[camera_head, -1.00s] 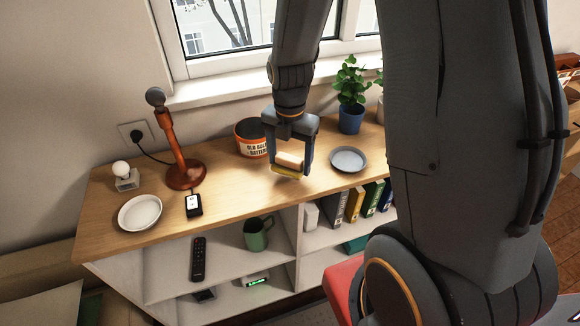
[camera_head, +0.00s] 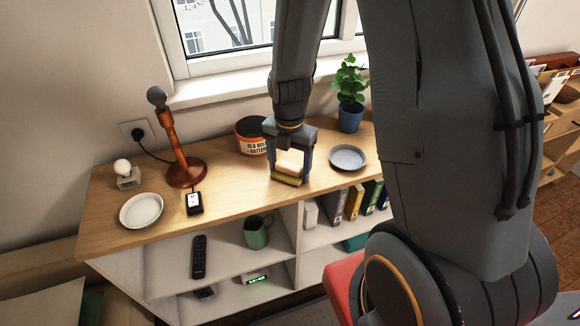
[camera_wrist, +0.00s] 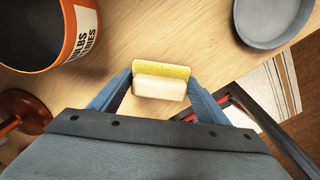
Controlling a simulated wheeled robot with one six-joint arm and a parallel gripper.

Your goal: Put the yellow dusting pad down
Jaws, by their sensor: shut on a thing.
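The yellow dusting pad (camera_head: 287,180) has a pale cream block on top and a yellow underside. My gripper (camera_head: 290,170) is shut on it near the front edge of the wooden shelf top (camera_head: 235,183). In the wrist view the pad (camera_wrist: 160,80) sits between the two blue-grey fingers, above the wood. The pad is at or very close to the surface; I cannot tell whether it touches.
An orange-and-black tin (camera_head: 250,141) stands behind left of the pad, and a grey-blue dish (camera_head: 347,157) lies to its right. A potted plant (camera_head: 350,117), a copper-coloured lamp (camera_head: 186,173), a small black device (camera_head: 194,204) and a white plate (camera_head: 141,211) are also on top. Bare wood lies left of the pad.

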